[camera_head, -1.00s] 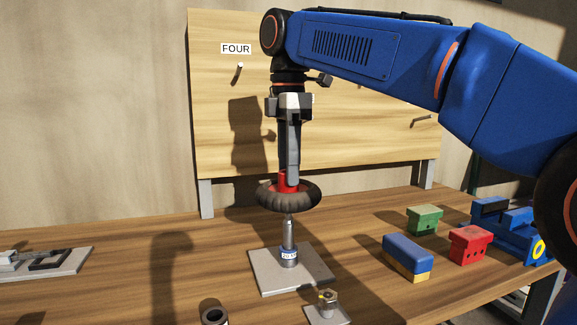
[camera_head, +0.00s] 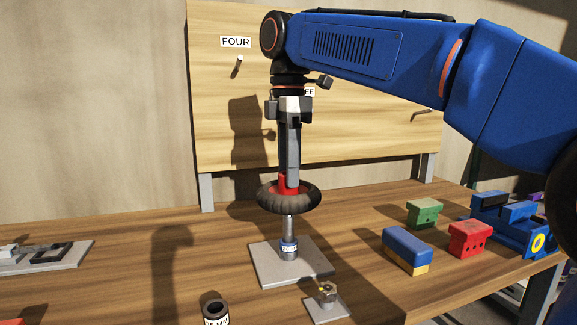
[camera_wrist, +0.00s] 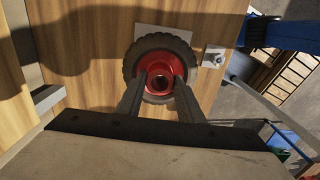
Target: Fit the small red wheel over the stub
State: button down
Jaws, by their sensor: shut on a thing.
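The small red wheel (camera_head: 282,188) has a red hub and a black ribbed tyre and is held level. My gripper (camera_head: 289,183) is shut on its hub from above; in the wrist view the two fingers (camera_wrist: 158,85) meet the red hub (camera_wrist: 160,76). The stub (camera_head: 289,230) is an upright grey metal post with a white label low down, on a square grey plate (camera_head: 265,270). The wheel is at the stub's top. The tyre hides the stub's tip, so I cannot tell whether it is inside the bore.
A small plate with a short metal fitting (camera_head: 327,294) is in front. A dark labelled cylinder (camera_head: 215,310) is at the front edge. Blue-yellow (camera_head: 407,248), red (camera_head: 470,240) and green (camera_head: 424,212) blocks stand right. A wooden board (camera_head: 350,140) rises behind.

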aim_at(289, 206)
jog(key=shift+f, duration=4.2)
dwell(0.5)
jog(key=c, duration=1.2)
grip_release()
jog(key=shift+o, duration=0.2)
jog(key=shift+f, duration=0.1)
